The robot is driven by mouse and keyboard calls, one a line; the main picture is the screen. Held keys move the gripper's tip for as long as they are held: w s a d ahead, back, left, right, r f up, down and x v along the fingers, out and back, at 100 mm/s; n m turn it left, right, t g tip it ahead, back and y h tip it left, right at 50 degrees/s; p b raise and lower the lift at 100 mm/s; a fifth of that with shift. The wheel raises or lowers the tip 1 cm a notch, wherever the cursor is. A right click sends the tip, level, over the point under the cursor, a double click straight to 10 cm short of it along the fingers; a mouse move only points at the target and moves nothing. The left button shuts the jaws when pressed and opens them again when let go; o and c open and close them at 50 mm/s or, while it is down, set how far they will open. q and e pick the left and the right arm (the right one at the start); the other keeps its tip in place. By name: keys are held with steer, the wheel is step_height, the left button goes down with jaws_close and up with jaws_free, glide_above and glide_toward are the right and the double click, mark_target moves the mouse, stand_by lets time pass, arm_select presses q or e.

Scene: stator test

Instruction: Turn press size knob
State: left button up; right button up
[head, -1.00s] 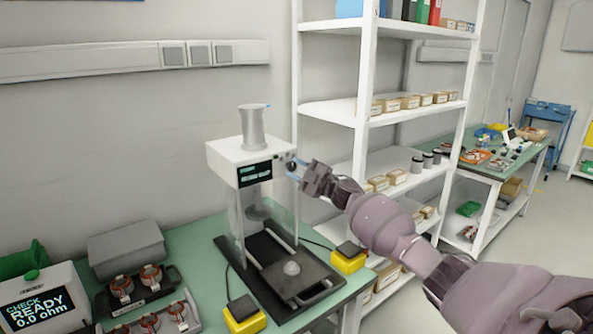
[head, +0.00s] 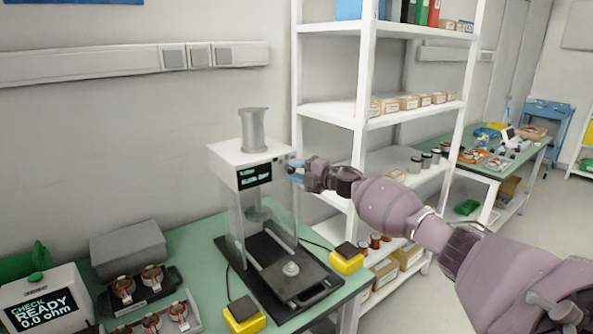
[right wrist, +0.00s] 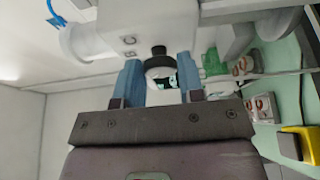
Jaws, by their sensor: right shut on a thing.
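The press (head: 225,150) stands on the green bench, with a white head, a dark display (head: 254,175) and a clear guard. Its black size knob (right wrist: 158,51) is on the side of the head, beside the letters B and C in the right wrist view. My right gripper (head: 291,167) is at that side of the head, its blue fingers shut on the knob. In the right wrist view the fingers (right wrist: 158,75) sit on either side of the knob. Contact is hard to make out. My left gripper is not in view.
A tester reading READY (head: 38,308) and trays of copper-wound parts (head: 150,283) are at the left. Yellow-based buttons (head: 346,260) flank the press base. A white shelf rack (head: 362,120) stands close behind my right arm. A second bench (head: 480,170) is farther right.

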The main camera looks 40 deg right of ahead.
stand_by(0.3)
steer(key=o, duration=0.9)
steer(key=shift+s, duration=0.15)
steer(key=v, duration=1)
steer(key=shift+s+b, duration=0.3)
steer(key=shift+b, duration=0.1)
steer(key=shift+d, duration=0.1)
